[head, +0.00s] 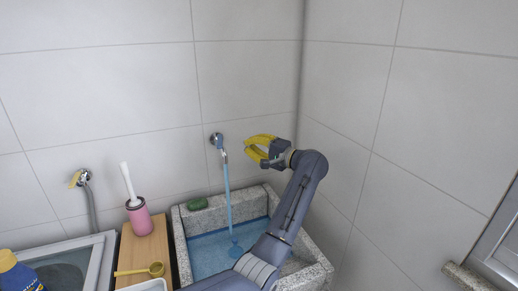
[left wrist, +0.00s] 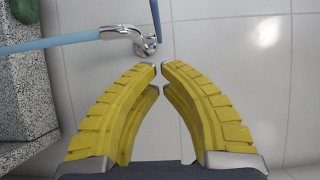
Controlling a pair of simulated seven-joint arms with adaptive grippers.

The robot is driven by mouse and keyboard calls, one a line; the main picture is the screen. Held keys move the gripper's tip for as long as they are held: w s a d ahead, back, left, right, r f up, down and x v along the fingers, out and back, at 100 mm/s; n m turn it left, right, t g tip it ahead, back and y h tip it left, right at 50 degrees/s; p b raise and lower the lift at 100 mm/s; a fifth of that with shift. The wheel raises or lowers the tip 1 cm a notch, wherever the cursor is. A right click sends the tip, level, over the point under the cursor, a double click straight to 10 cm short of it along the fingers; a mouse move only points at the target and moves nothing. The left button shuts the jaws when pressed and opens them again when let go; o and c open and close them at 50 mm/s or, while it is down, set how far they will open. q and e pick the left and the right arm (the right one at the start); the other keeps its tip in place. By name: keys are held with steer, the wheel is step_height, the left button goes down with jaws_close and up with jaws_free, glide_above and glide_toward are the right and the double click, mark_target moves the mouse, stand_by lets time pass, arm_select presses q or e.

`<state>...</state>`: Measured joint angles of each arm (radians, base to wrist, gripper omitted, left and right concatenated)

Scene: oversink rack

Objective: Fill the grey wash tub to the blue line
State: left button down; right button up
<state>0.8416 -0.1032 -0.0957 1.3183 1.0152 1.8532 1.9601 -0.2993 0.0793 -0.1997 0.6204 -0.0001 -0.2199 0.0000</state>
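The grey speckled stone wash tub (head: 181,240) stands at the bottom centre of the head view. Blue water (head: 208,257) covers its floor. A blue stream (head: 228,190) falls into it from the chrome wall tap (head: 216,141), which also shows in the left wrist view (left wrist: 145,42). I cannot clearly tell the blue line from the water. My left gripper (head: 250,147) is right of the tap, above the tub and apart from the tap. Its yellow fingers (left wrist: 160,66) have their tips almost together, with nothing between them. My left arm hides the tub's front right part. My right gripper is not in view.
A green block (head: 197,203) lies on the tub's back left rim. Left of the tub, a wooden board (head: 128,249) bears a pink brush holder (head: 140,218) and a yellow scoop (head: 155,269). A second tap with a hose (head: 83,179) is further left. Walls close the back and right.

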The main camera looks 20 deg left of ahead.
mark_target(220, 141)
arm_select(q)
steer(key=s+a, duration=0.1)
steer(key=a, duration=0.6)
steer(key=shift+s, duration=0.25)
